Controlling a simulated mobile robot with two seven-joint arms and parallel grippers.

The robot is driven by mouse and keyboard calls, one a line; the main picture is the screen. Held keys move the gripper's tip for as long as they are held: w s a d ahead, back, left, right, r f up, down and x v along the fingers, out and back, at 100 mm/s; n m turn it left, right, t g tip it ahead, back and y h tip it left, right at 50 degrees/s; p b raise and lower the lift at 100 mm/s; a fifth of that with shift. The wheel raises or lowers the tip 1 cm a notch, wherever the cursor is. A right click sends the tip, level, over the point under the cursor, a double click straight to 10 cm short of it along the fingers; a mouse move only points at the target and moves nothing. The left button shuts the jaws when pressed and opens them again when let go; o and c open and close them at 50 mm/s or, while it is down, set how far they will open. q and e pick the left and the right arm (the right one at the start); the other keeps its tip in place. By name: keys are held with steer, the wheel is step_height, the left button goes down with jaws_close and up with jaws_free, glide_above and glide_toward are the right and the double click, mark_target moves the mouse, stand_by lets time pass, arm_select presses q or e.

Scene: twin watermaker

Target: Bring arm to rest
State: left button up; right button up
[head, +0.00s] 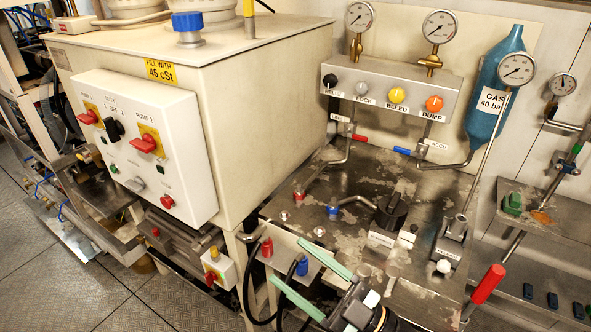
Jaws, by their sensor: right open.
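My right gripper (285,260) shows at the bottom centre of the head view. Its two pale green fingers are spread apart and point up and to the left. It is open, and I see nothing held between the fingers. The fingers are over the front of a small panel with red and blue hose fittings (303,266), in front of the worn metal bench top (385,180). I cannot tell whether a finger touches the panel. My left gripper is not in view.
A cream tank (262,100) with a white switch box (150,150) stands at left. A valve block (390,92), gauges (440,26) and a blue gas bottle (497,85) are behind. A red-handled lever (487,284) rises at right. The floor (110,295) is clear at lower left.

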steer(key=w+d+f+m+t+h, duration=0.1)
steer(key=d+f+m+t+h, duration=0.1)
steer(key=d+f+m+h, duration=0.5)
steer(key=w+d+f+m+t+h, duration=0.15)
steer(key=d+f+m+h, duration=0.25)
steer(key=f+m+h, duration=0.45)
steer(key=s+d+f+g+h, duration=0.1)
steer(key=s+d+f+g, duration=0.1)
steer(key=s+f, duration=0.4)
steer(key=s+d+f+g, duration=0.3)
steer(key=s+f, duration=0.2)
steer(key=f, duration=0.4)
steer(key=shift+s+f+h, duration=0.35)
steer(key=shift+f, duration=0.05)
